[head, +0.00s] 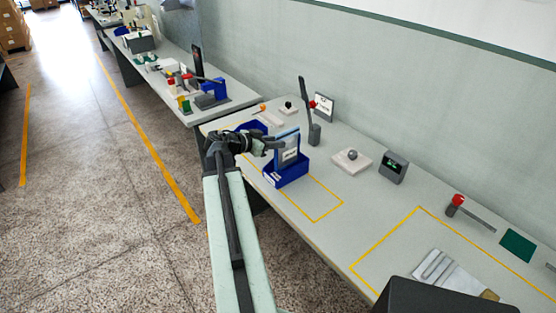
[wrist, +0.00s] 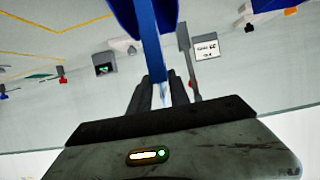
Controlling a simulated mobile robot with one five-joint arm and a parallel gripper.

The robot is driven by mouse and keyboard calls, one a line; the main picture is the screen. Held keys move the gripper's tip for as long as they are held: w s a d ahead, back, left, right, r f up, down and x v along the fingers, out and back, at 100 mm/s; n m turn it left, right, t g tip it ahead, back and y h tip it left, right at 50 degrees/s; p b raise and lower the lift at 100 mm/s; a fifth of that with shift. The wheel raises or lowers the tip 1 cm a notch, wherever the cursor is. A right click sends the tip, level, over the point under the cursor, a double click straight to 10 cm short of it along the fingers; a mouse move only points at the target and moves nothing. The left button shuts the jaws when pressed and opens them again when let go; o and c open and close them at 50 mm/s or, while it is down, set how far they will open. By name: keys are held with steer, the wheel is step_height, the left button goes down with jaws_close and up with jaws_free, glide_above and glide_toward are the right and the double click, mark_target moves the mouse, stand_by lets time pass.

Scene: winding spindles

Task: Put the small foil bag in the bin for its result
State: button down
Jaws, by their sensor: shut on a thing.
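My gripper (head: 268,143) is shut on a thin, flat upright thing that I take to be the small foil bag (head: 291,155). It has a pale label and a blue upper part in the head view. The wrist view shows it nearly edge-on between the fingers (wrist: 163,92), so its outline is unclear. It stands at a blue bin (head: 292,177), in or just above its opening; I cannot tell whether it touches the bin. A second blue bin (head: 252,127) is partly hidden behind my gripper.
A sign on a stand (head: 324,106) and a dark post (head: 304,100) stand behind the bins. A small display box (head: 392,167) and a pale block with a knob (head: 351,160) are to the right.

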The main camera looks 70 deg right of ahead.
step_height(320, 180, down, 4)
steer(key=b, duration=0.4)
steer(key=shift+f, duration=0.1)
steer(key=c, duration=1.2)
jaws_free()
steer(key=shift+c, duration=0.2)
steer(key=shift+r+p, duration=0.25)
steer(key=shift+p, duration=0.05)
steer(key=p, duration=0.5)
glide_toward(275, 151)
steer(key=shift+w+a+r, duration=0.15)
steer(key=shift+a+r, duration=0.2)
steer(key=shift+a, duration=0.1)
steer(key=shift+w+a+r, duration=0.2)
steer(key=shift+a+r, duration=0.15)
steer(key=shift+a, duration=0.05)
